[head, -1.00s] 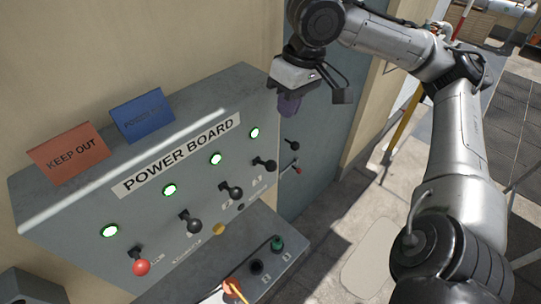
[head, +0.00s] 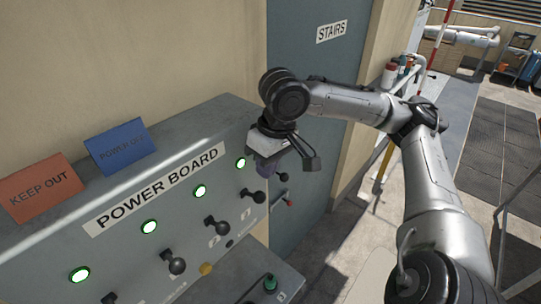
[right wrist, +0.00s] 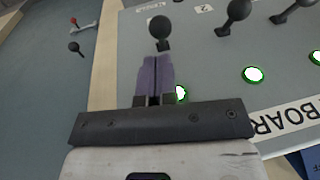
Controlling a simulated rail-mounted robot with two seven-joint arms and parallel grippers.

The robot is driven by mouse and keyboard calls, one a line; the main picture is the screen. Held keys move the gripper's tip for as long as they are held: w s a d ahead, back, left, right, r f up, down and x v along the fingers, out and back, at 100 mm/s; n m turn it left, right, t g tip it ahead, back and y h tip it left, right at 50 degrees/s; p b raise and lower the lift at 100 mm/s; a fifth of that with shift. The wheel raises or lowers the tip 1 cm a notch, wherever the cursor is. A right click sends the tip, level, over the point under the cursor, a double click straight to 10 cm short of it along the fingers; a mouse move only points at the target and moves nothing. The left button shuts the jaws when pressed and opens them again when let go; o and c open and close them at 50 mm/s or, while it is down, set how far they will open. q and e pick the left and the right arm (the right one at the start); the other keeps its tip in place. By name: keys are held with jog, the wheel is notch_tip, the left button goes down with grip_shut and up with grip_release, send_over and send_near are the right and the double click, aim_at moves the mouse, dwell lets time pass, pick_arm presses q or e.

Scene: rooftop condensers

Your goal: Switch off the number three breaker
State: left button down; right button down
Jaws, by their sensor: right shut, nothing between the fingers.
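The grey power board (head: 60,240) fills the lower left of the head view, with a row of black-knobbed levers under lit green lights. The rightmost lever (head: 256,197), apparently number three, sits under the rightmost light (head: 240,162). It leans the same way as the levers beside it. My right gripper (head: 266,172) is shut and empty, just above that lever. In the right wrist view, its purple fingertips (right wrist: 155,62) point at the lever (right wrist: 160,30) and partly cover the light (right wrist: 180,93). I cannot tell whether they touch. My left gripper is out of view.
An orange KEEP OUT sign (head: 38,187) and a blue sign (head: 120,146) stand on the board. Other levers (head: 218,226) are close by on the left. A lower box with a green knob (head: 269,282) juts out below. A STAIRS door (head: 310,90) stands behind.

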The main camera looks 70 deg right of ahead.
aim_at(260, 192)
jog(key=shift+w+a+f+b, duration=0.1)
jog(key=shift+w+f+b, duration=0.1)
jog(key=shift+f, duration=0.65)
jog(key=shift+w+a+f+b, duration=0.15)
jog(key=shift+f+b, duration=0.1)
jog(key=shift+f, duration=0.65)
jog(key=shift+w+a+f+b, duration=0.1)
jog(key=shift+f+b, duration=0.1)
jog(key=shift+f, duration=0.65)
